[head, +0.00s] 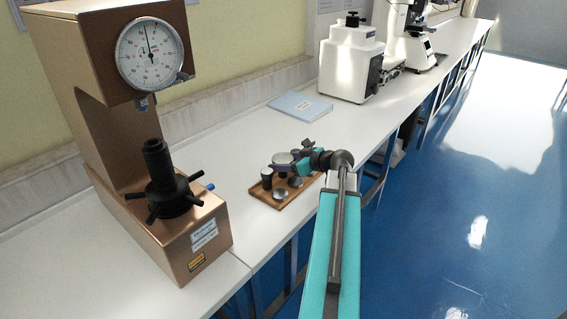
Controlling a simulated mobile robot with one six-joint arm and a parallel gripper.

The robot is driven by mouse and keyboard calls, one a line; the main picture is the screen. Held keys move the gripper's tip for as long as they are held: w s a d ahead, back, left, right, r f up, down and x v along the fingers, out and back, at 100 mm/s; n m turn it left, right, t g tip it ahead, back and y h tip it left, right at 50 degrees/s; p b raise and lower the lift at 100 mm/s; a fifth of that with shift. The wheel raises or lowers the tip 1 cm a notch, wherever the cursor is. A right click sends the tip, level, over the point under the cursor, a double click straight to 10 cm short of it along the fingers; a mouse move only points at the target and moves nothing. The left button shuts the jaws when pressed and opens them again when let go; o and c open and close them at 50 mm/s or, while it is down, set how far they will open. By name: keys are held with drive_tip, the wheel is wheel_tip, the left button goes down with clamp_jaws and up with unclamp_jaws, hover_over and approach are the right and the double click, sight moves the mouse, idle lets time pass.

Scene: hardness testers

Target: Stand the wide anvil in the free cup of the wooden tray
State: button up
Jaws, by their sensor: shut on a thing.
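The wooden tray (262,198) lies on the white bench, right of the bronze hardness tester. The wide anvil (283,158), a disc with a pale flat top, is at my gripper (281,168), over the back part of the tray. My gripper is shut on it, and its dark purplish fingers partly hide it. The anvil looks upright; I cannot tell whether its lower end is above a cup or inside one. A dark cylindrical piece (266,179) stands at the tray's left, and a silvery round piece or cup (280,193) shows near the front.
The bronze hardness tester (200,245) with its dial and spoked handwheel (170,195) stands at the left. A blue folder (300,105) lies behind the tray. A white instrument (350,65) and a microscope (417,45) stand farther back. Bench between tester and folder is clear.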

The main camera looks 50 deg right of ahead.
drive_tip(key=shift+f+b, duration=0.2)
drive_tip(key=shift+b, duration=0.1)
idle(0.4)
drive_tip(key=o, duration=1.1)
drive_tip(key=shift+c, duration=1.3)
drive_tip(key=shift+s+d+b, duration=0.2)
drive_tip(key=shift+s+b, duration=0.85)
drive_tip(key=shift+s, duration=1.15)
drive_tip(key=shift+s+d+r+b, duration=0.15)
drive_tip(key=shift+s+b, duration=0.25)
drive_tip(key=shift+s, duration=0.9)
